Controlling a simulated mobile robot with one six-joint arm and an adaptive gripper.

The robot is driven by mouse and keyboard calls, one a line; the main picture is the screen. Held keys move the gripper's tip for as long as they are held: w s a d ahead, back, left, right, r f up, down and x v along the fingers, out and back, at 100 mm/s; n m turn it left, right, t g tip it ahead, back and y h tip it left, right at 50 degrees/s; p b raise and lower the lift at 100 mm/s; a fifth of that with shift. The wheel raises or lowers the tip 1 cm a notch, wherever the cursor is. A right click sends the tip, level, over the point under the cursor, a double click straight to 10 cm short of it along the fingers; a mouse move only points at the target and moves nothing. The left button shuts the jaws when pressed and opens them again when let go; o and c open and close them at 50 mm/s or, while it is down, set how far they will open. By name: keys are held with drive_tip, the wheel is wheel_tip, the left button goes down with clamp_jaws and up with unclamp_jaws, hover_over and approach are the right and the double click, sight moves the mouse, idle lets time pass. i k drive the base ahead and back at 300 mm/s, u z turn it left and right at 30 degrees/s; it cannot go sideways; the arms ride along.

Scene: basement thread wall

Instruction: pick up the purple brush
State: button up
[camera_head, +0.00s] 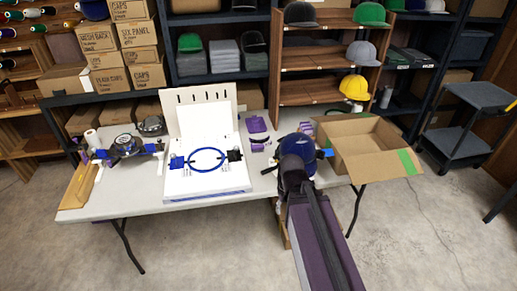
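No purple thing here is clear enough for me to name it as the brush. Small purple pieces (258,144) lie on the white table, right of the white board, just in front of a purple cap-like item (256,126). Another small purple item (307,128) shows at the left edge of the open cardboard box; its shape is too small to tell. I cannot make out my gripper or its fingertips in this view, and nothing is seen held. A dark purple, long body with a navy rounded top stands at the table's front and may hide things behind it.
The white table (140,200) carries a white board with a blue hoop (208,160), a blue-black device (125,146) and an open cardboard box (371,150). Shelves with caps stand behind. A grey cart (467,143) is at right. The floor in front is mostly clear.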

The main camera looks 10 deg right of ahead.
sight(256, 148)
drive_tip(key=z, duration=0.15)
drive_tip(key=i, duration=1)
drive_tip(key=u, duration=0.25)
